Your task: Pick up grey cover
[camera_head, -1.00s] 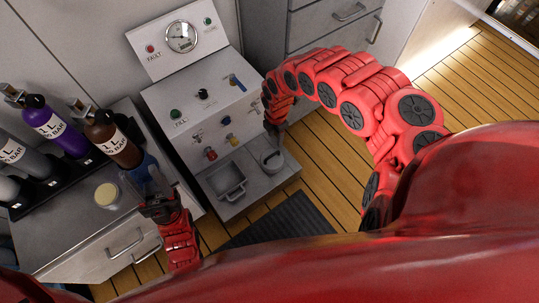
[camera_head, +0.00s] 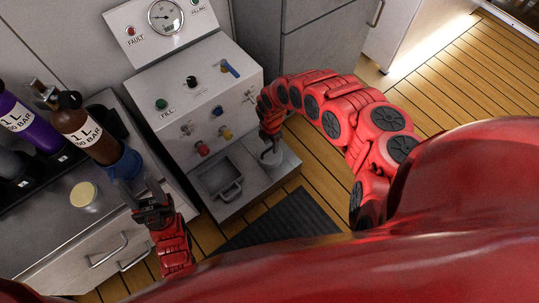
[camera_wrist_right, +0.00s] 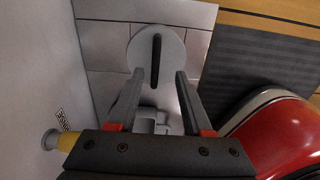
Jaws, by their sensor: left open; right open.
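The grey cover is a round disc with a dark bar handle across it; it shows in the right wrist view (camera_wrist_right: 172,45) and in the head view (camera_head: 279,158) on the low ledge of the panel. My right gripper (camera_head: 268,146) hangs just above the cover. In the right wrist view its fingers (camera_wrist_right: 160,74) are apart and empty, and the bar handle lies ahead between their tips. My left gripper (camera_head: 137,190) is open at the front of the left counter, near a blue object (camera_head: 125,164).
The fill panel (camera_head: 190,105) has a gauge, knobs and coloured fittings beside my right gripper. A square recess with a handle (camera_head: 220,176) lies left of the cover.

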